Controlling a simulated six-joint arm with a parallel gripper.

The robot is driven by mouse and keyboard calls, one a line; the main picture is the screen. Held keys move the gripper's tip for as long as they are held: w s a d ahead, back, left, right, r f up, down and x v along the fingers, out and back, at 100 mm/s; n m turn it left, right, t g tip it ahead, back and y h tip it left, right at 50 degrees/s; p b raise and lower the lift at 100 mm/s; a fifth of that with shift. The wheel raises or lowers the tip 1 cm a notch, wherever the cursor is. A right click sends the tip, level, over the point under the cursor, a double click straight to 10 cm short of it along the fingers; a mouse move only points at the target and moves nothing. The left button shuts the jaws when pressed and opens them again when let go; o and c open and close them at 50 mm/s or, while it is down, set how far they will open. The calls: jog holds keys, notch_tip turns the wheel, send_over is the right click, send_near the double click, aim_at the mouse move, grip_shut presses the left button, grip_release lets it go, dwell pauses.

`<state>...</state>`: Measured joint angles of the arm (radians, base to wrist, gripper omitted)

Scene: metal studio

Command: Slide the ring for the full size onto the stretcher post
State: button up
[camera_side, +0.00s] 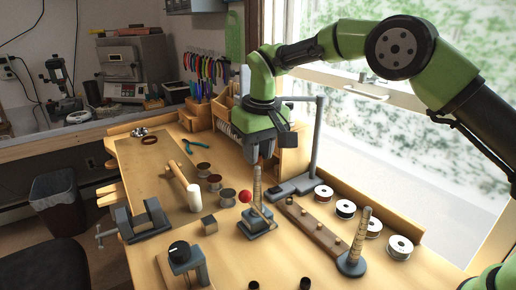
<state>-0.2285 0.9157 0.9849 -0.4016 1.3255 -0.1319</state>
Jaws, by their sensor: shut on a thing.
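The stretcher post (257,187) is a tapered upright on a small blue-grey base, with a lever ending in a red ball (245,196) beside it. My gripper (262,157) points down directly above the post's top, with its fingertips very close to it. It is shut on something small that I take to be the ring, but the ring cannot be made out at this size. Whether the ring is around the post tip or still above it, I cannot tell. A wooden strip (316,231) with several small pegs lies right of the post.
A second tapered post (358,235) on a round base stands at the front right. Several spools (398,247) line the right edge. A grey stand (317,140) rises behind.

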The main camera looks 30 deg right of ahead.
aim_at(258, 167)
jog(key=shift+f, duration=1.65)
jog(key=o, duration=1)
jog(key=shift+c, duration=0.2)
jog(key=shift+r, duration=0.15)
notch_tip(258, 167, up, 10)
jog(key=s, duration=0.1)
jog(key=shift+s, duration=0.15)
jog(key=shift+f, duration=0.2)
